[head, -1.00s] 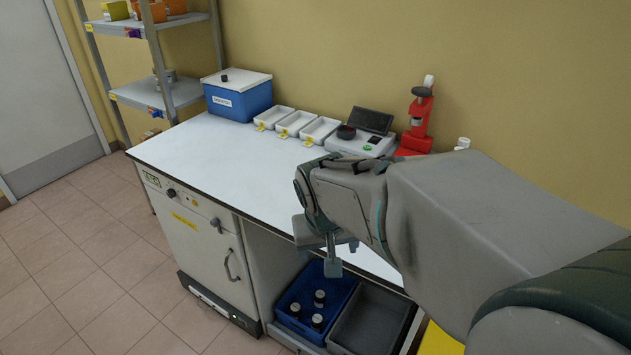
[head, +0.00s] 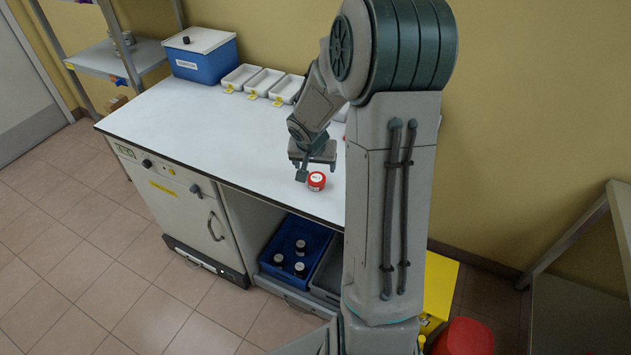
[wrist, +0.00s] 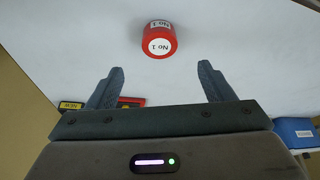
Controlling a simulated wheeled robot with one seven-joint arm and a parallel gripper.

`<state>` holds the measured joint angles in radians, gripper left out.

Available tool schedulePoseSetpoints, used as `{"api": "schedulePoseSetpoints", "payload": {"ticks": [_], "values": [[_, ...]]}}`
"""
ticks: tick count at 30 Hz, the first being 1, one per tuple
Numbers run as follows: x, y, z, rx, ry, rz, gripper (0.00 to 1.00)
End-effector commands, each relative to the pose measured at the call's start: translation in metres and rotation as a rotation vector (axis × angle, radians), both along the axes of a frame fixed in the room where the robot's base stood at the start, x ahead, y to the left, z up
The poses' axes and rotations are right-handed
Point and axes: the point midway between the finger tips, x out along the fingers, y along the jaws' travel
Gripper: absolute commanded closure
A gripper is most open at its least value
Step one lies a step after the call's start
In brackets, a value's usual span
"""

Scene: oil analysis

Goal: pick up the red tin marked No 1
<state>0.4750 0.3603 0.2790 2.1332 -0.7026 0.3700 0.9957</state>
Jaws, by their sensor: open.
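The red tin marked No 1 (head: 316,181) stands on the white bench top near its front edge. In the wrist view the tin (wrist: 158,38) shows its white lid label and a side label, both reading No 1. It lies ahead of my gripper (wrist: 160,76), roughly centred between the two fingers but beyond their tips. My gripper is open and empty. In the head view my gripper (head: 312,168) is just above and beside the tin, and the fingers partly hide each other.
Three white trays (head: 263,82) and a blue box with a white lid (head: 201,56) stand along the back of the bench (head: 190,110). A blue crate with several dark-capped bottles (head: 297,250) sits below. The bench top left of the tin is clear.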

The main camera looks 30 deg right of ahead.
Motion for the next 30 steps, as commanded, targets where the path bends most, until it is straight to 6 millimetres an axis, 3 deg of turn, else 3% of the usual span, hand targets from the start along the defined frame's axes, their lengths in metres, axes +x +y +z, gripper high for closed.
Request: {"api": "schedulePoseSetpoints", "payload": {"ticks": [3,13,21,30], "values": [[0.006,-0.003,-0.020,0.001,0.003,0.002,0.25],[0.013,-0.009,-0.040,0.000,0.001,0.002,0.25],[0.020,-0.014,-0.074,0.000,0.003,0.001,0.25],[0.025,-0.017,-0.084,0.000,0.000,0.001,0.25]]}}
